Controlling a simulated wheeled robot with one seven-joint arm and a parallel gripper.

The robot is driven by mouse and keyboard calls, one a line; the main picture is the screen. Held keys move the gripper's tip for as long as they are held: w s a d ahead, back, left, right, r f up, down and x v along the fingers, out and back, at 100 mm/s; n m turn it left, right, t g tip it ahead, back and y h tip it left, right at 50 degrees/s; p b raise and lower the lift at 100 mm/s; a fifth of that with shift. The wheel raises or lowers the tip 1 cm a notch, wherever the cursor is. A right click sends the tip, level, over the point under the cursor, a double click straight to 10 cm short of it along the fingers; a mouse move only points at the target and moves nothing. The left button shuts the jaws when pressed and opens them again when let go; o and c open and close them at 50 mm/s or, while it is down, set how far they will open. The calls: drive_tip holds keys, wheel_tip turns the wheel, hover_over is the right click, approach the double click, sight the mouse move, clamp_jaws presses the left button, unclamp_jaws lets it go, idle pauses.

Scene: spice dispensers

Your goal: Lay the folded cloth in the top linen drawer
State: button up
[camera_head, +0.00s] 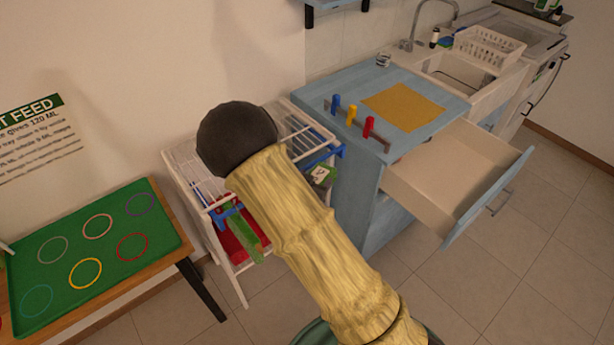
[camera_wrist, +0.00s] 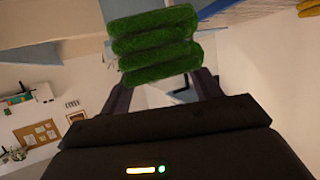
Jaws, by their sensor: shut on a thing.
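A folded green cloth (camera_wrist: 155,47) shows in the wrist view as a stack of several thick layers. My gripper (camera_wrist: 163,82) is shut on it, with one dark finger at each side. In the head view my own arm hides the gripper, and I cannot make out the held cloth there. An open drawer (camera_head: 445,178) sticks out from the upper part of the blue cabinet (camera_head: 352,190). Its pale inside looks empty, and its blue front with a handle faces lower right. I cannot tell how far the cloth is from the drawer.
On the cabinet top lie an orange mat (camera_head: 403,106) and a rail with coloured pegs (camera_head: 351,116). A white wire rack trolley (camera_head: 222,180) stands left of the cabinet. A green board with coloured rings (camera_head: 95,245) is farther left. The tiled floor (camera_head: 545,260) at right is clear.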

drive_tip(key=s+d+f+n+y, duration=0.2)
drive_tip(key=s+d+f+y, duration=0.1)
drive_tip(key=f, duration=0.7)
drive_tip(key=s+d+f+n+t+y, duration=0.1)
drive_tip(key=s+d+f+n+y, duration=0.2)
drive_tip(key=f, duration=0.8)
drive_tip(key=s+d, duration=0.2)
drive_tip(key=shift+s+d, duration=0.2)
drive_tip(key=shift+d, duration=0.1)
drive_tip(key=shift+s+f, duration=0.1)
